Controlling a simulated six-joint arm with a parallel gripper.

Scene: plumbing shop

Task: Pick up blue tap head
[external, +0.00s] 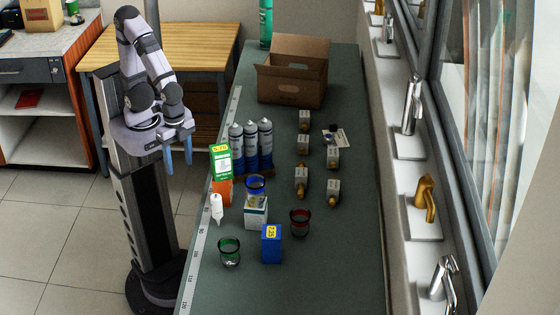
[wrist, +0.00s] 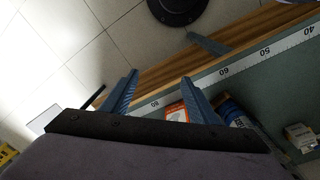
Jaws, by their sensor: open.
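A round, dark-rimmed blue piece (external: 256,185), which looks like the blue tap head, sits on or just behind a small white box (external: 256,211) on the green bench. I cannot tell its exact support. My gripper (external: 178,153) is open and empty, with blue fingers pointing down. It is high up to the left of the bench, well apart from the blue piece. In the wrist view, my gripper (wrist: 158,80) shows its two fingers spread over the bench edge and floor. I cannot make out the blue piece there.
Similar red (external: 300,221) and green (external: 229,250) pieces, a blue box (external: 271,244), a white tube (external: 216,208), a green-and-white box (external: 221,162) and several spray cans (external: 251,145) stand nearby. Small boxed fittings (external: 301,181) and a cardboard box (external: 292,75) lie beyond. The bench's right front is clear.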

